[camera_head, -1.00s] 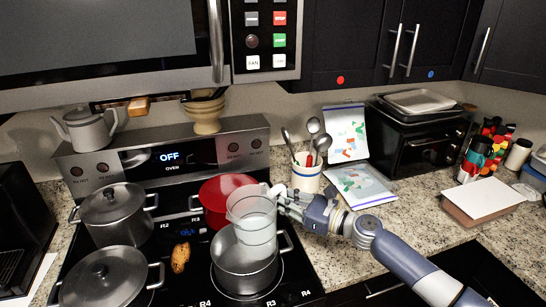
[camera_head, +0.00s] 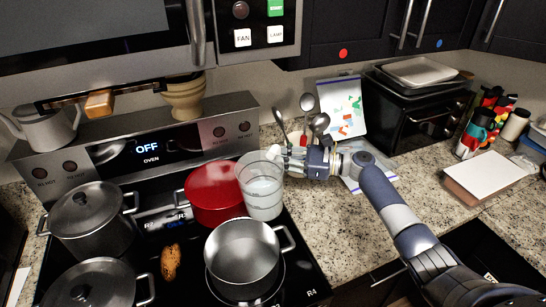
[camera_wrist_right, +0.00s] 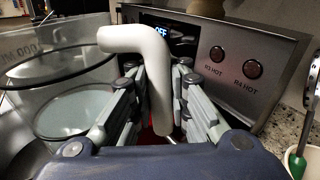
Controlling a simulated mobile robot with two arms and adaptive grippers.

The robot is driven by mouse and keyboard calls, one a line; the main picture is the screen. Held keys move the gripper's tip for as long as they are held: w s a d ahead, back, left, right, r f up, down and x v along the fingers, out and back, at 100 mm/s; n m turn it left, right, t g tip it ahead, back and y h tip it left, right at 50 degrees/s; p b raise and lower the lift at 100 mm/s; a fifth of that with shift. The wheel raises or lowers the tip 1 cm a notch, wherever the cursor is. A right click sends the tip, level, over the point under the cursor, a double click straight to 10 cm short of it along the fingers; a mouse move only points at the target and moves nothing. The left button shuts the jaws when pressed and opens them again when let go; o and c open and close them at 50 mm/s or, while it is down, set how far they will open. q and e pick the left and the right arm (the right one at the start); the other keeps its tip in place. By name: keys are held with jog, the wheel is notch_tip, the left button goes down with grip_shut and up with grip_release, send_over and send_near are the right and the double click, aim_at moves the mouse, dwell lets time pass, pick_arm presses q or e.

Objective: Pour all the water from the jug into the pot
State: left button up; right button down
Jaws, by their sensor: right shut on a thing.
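The clear jug (camera_head: 262,190) is upright at the right side of the stove, just behind the open steel pot (camera_head: 243,252). Pale water (camera_wrist_right: 75,112) shows inside the jug in the right wrist view. My right gripper (camera_head: 291,162) is shut on the jug's white handle (camera_wrist_right: 148,70), which stands between its fingers. Whether the jug rests on the stove or hangs above it, I cannot tell. The open pot looks empty inside and sits on the front right burner. My left gripper is not in view.
A red pot (camera_head: 213,193) stands close behind and left of the jug. Two lidded steel pots (camera_head: 90,222) fill the stove's left side, and a brown food item (camera_head: 171,263) lies between. A utensil holder with spoons (camera_head: 308,115) stands behind my right gripper.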

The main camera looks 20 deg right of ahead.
jog(key=shift+w+d+r+n, duration=0.15)
jog(key=shift+w+r+n, duration=0.1)
jog(key=shift+r+n, duration=0.35)
jog(key=shift+r+n+h, duration=0.3)
jog(key=shift+r+n, duration=0.3)
jog(key=shift+r, duration=0.25)
jog(key=shift+s+r+n+h+b, duration=0.15)
jog(key=shift+r+n+h+b, duration=0.2)
jog(key=shift+r+n, duration=0.9)
jog(key=shift+s+a+r+n+b, duration=0.25)
jog(key=shift+a+r+n+b, duration=0.15)
jog(key=shift+n, duration=0.25)
jog(key=shift+s+a+r+n+h+b, duration=0.35)
jog(key=shift+s+a+n+h+b, duration=0.3)
jog(key=shift+n, duration=0.55)
jog(key=shift+s+a, duration=0.1)
